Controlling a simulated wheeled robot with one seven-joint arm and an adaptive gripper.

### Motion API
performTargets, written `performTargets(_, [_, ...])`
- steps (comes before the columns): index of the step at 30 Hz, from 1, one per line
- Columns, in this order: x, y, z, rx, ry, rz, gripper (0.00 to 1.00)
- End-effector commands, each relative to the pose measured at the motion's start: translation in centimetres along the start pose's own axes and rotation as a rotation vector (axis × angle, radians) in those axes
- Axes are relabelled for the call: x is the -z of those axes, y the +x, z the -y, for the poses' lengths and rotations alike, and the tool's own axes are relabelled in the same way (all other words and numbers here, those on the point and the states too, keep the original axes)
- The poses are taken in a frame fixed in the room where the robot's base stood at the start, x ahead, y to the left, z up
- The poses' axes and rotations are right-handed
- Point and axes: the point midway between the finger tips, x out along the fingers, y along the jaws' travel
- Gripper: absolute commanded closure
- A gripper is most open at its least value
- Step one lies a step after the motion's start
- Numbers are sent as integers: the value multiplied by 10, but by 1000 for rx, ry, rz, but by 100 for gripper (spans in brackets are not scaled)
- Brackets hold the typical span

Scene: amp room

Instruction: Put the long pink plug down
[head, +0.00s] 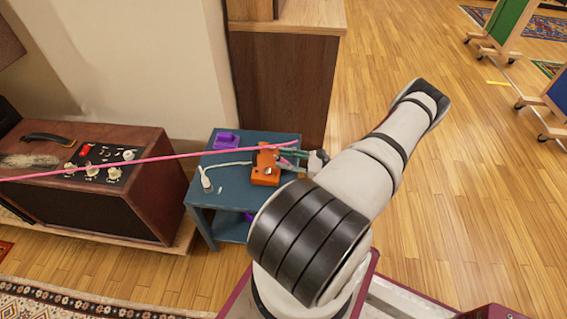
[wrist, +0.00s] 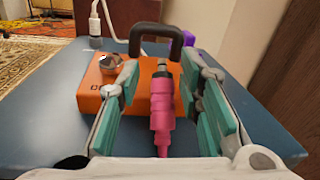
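The long pink plug (wrist: 162,115) shows in the wrist view between my gripper's fingers, its metal tip pointing away toward the orange box (wrist: 90,103). Orange shows on both sides of the plug, so the fingers look apart from it. My gripper (wrist: 163,100) is open, with teal pads left and right. In the head view my gripper (head: 286,160) is over the blue table (head: 228,187), at the right side of the orange box (head: 264,177). A pink cable (head: 140,160) runs from the left edge to near the gripper. I cannot tell whether the plug rests on anything.
A white plug and cable (head: 206,182) lie on the table's left part, and a purple object (head: 226,141) is at its back. A brown amplifier (head: 100,205) is left; a wooden cabinet (head: 285,85) is behind.

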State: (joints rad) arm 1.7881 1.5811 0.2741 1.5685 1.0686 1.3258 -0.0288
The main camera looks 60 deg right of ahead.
Motion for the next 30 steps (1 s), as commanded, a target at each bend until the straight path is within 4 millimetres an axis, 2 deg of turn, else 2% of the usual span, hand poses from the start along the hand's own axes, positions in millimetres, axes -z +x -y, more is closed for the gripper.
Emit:
performTargets(6, [2,31,1,-1,0,1,67])
performTargets(14, [1,35,1,0,0,-1,67])
performTargets(18, [1,35,1,0,0,-1,99])
performTargets(30, [-1,35,2,0,0,0,100])
